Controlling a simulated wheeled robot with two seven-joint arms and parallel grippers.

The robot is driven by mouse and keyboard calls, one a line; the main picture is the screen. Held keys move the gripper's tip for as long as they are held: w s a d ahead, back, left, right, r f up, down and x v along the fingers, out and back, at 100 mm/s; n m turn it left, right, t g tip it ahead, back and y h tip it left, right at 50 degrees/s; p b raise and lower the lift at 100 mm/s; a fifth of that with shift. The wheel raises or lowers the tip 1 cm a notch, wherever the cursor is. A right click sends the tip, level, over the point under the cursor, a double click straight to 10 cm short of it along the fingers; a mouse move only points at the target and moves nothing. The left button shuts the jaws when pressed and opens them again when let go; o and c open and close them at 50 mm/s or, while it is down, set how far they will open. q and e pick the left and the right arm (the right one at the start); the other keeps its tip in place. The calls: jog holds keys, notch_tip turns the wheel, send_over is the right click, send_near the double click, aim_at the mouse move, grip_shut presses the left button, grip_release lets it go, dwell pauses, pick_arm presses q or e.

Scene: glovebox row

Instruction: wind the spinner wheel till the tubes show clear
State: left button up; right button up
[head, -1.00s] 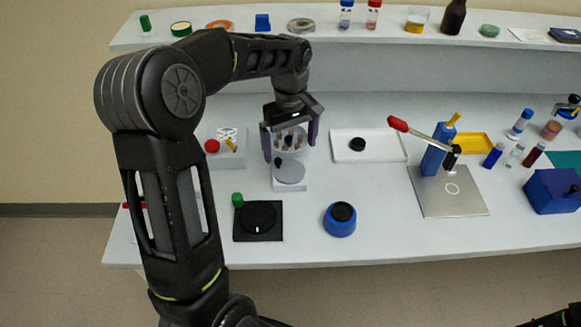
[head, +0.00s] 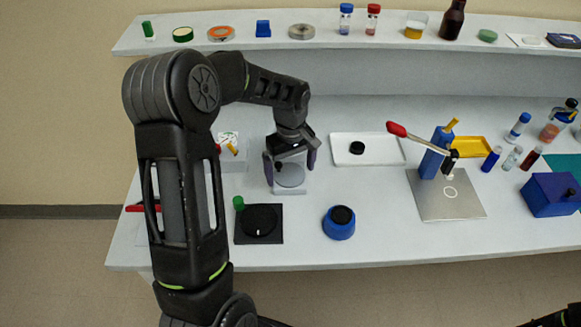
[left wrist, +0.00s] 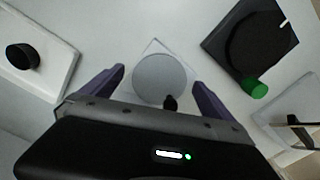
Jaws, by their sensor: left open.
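The spinner wheel is a grey disc (head: 290,177) on a white base, left of the table's middle. In the left wrist view the grey disc (left wrist: 158,75) lies between my fingers, with a small black knob (left wrist: 171,103) near its rim. My left gripper (head: 289,171) is open above the wheel, one purple-grey finger on each side, holding nothing. I cannot tell whether the fingers touch it. The tubes behind the wheel are hidden by my gripper in the head view. My right gripper is not seen; only a dark bit of my right arm shows at bottom right.
A black plate with a dial (head: 261,221) and green knob stands in front of the wheel. A blue pot (head: 339,224) is at front right. A white tray (head: 385,156) with a black cap lies to the right. A red-tipped lever (head: 397,129) rises from a blue block.

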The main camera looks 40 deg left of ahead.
pick_arm(q)
jog(key=c, duration=1.4)
